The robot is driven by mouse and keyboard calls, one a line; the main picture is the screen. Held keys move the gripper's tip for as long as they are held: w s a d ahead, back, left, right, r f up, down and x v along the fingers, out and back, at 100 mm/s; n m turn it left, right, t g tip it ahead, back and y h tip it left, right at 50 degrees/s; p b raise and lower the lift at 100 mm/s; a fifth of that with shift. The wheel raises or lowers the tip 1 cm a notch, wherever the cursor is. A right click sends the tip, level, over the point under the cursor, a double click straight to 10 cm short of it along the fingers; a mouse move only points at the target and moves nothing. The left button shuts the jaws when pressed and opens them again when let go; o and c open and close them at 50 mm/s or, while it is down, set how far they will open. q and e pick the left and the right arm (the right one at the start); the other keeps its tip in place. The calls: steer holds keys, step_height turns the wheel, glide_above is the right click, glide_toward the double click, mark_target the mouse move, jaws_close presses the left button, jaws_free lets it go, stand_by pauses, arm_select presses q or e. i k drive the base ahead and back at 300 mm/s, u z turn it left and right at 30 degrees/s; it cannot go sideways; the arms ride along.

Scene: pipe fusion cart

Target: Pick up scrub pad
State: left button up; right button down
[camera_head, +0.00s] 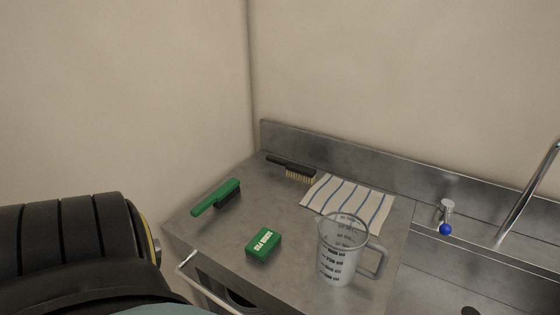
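A small green block with white lettering, the scrub pad (264,245), lies on the steel counter near its front left edge. Nothing covers it, and no gripper is near it in this view. Neither of my grippers shows. A large dark ribbed part fills the lower left corner, with a teal patch below it; I cannot tell whether it is part of my arm.
A clear measuring jug (341,262) stands right of the pad. A green brush (216,198), a black brush (292,168) and a striped cloth (347,203) lie behind. A sink with a faucet (446,212) is at right. A rail (203,287) runs along the front.

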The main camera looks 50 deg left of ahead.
mark_target(261, 246)
steer(key=k, duration=0.25)
steer(key=u, duration=0.85)
